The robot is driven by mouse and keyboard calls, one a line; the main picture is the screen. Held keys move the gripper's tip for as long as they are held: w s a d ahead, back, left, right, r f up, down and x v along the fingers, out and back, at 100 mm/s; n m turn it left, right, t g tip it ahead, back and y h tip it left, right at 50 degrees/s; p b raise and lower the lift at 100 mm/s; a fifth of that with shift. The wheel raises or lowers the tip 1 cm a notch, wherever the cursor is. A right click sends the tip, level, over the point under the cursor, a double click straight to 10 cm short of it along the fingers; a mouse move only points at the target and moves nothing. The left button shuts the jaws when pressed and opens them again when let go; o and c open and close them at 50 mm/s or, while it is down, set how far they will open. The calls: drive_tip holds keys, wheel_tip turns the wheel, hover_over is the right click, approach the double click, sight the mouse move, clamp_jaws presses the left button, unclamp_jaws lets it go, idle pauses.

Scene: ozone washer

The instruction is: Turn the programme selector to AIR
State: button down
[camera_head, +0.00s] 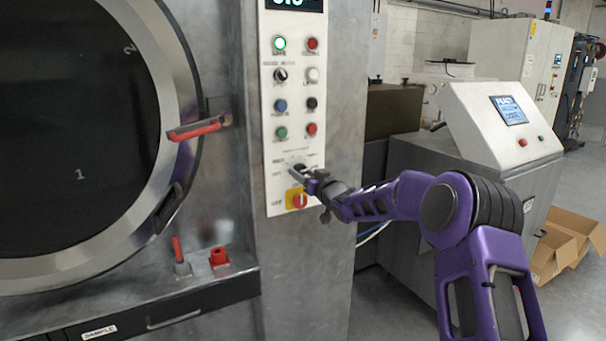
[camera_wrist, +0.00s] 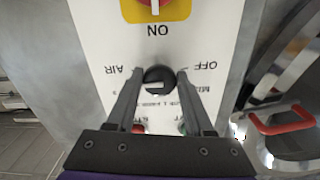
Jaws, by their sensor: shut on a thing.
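The programme selector (camera_wrist: 158,75) is a round black knob with a pale mark on its face, on the white control panel (camera_wrist: 88,38). The wrist view shows the panel upside down, with AIR printed at the knob's upper left and OFF at its upper right. Other labels are partly covered. My gripper (camera_wrist: 160,76) is shut on the selector, one finger on each side of it. I cannot tell which label the mark points to. In the head view my gripper (camera_head: 304,174) reaches the panel from the right and mostly hides the selector.
A red knob on a yellow plate (camera_head: 290,199) sits just below the selector. Several buttons (camera_head: 281,106) are above it. The round door (camera_head: 170,60) with its red handle (camera_head: 197,130) is to the left. A grey console (camera_head: 470,150) stands to the right.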

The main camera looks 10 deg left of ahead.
drive_tip(key=shift+m, duration=1.1)
drive_tip(key=shift+c, duration=1.6)
unclamp_jaws()
drive_tip(key=shift+s, duration=0.15)
drive_tip(key=b+v, duration=0.1)
drive_tip(key=v, duration=1.6)
drive_tip(key=shift+d, duration=0.15)
